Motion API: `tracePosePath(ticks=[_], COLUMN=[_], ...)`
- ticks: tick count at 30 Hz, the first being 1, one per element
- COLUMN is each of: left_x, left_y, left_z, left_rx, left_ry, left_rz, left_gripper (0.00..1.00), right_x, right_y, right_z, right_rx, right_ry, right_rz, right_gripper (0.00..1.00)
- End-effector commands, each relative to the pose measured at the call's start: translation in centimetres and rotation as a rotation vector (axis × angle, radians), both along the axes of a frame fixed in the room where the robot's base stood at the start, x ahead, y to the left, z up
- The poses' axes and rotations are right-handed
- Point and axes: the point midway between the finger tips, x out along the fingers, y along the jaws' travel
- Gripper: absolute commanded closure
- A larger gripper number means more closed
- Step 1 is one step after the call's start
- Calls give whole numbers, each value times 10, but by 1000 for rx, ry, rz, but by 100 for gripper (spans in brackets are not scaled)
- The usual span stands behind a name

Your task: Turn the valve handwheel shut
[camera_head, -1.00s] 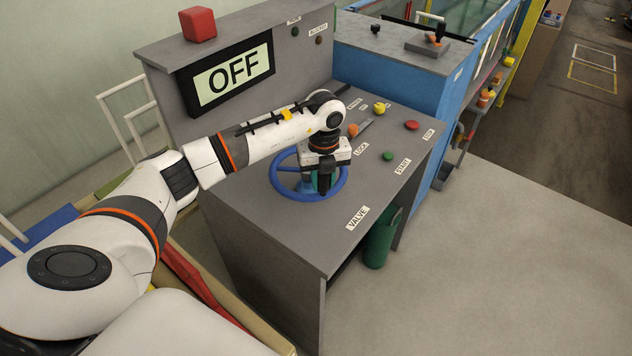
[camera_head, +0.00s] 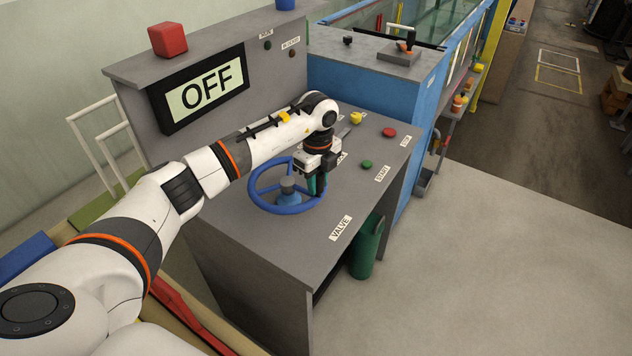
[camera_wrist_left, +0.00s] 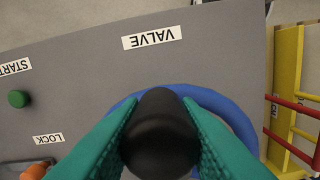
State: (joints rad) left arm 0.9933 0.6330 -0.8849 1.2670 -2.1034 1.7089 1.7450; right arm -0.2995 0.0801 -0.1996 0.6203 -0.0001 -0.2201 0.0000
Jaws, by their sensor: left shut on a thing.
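The blue valve handwheel (camera_head: 281,209) lies on the grey console top, with a grey hub (camera_head: 287,184) in its middle. My left gripper (camera_head: 318,186) reaches down over the right side of its rim. In the left wrist view, the green fingers are shut on a black knob (camera_wrist_left: 160,130), with the blue rim (camera_wrist_left: 228,108) passing behind it. The fingers and wrist hide part of the rim in the head view. The display (camera_head: 205,94) reads OFF. My right gripper is in neither view.
The console (camera_head: 285,245) carries a VALVE label (camera_head: 340,228), a green START button (camera_head: 367,164), a red STOP button (camera_head: 389,132) and a yellow knob (camera_head: 356,118). A red box (camera_head: 167,40) sits on top of the panel. Open floor lies right of the console.

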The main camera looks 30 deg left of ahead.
Motion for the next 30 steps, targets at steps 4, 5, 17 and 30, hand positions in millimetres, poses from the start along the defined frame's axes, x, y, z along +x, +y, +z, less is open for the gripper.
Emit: tracePosePath(ticks=[4,5,17,30], left_x=[2,2,1,2], left_y=[1,1,1,0], left_z=[2,3,2,34], left_rx=[2,2,1,1], left_ry=[-5,-6,-4,-9], left_rz=[6,6,4,3], left_gripper=[100,100,50,50], right_x=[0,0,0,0], right_y=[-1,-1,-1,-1], right_z=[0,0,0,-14], right_rx=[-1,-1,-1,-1], right_ry=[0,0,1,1], right_rz=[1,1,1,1], right_gripper=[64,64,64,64])
